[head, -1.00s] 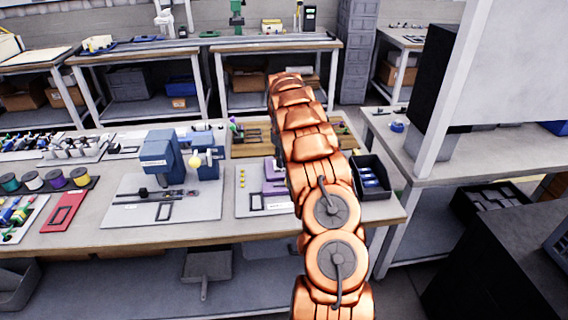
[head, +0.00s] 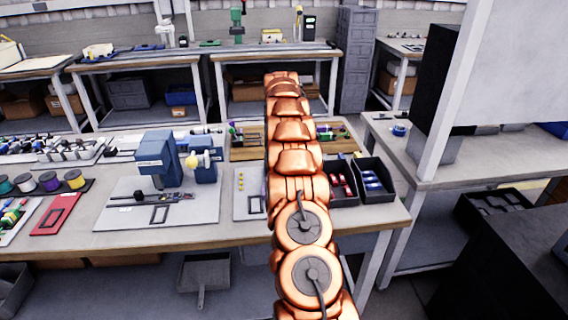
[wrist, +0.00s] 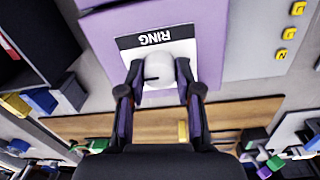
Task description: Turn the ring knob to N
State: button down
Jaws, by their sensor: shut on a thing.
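The white ring knob (wrist: 161,70) sticks out of a purple block (wrist: 103,45), beside a white label reading RING, upside down in the wrist view. A dark mark shows on the knob's left side. My gripper (wrist: 160,92) has one finger on each side of the knob and is shut on it. Yellow lettered tiles (wrist: 289,33) stand in a row on the grey plate (wrist: 260,75) to the right; the nearest seems to read N. In the head view my arm hides the knob, the block and the gripper.
A black bin with red parts (head: 343,183) and a black bin with blue parts (head: 373,181) stand right of my arm. A blue machine (head: 157,157) on its plate stands left. A wooden board (wrist: 150,125) lies close to the gripper.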

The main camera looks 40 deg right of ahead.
jog(key=shift+m, duration=0.4)
jog(key=c, duration=0.8)
grip_release()
jog(key=shift+n, duration=0.3)
jog(key=shift+s+r+n+p, duration=0.15)
jog(key=shift+n+p, duration=0.3)
jog(key=shift+n, duration=0.25)
jog(key=n+p, duration=0.2)
jog(key=n, duration=0.2)
jog(key=n+p, duration=0.5)
jog(key=n, duration=0.1)
jog(key=shift+t, duration=0.3)
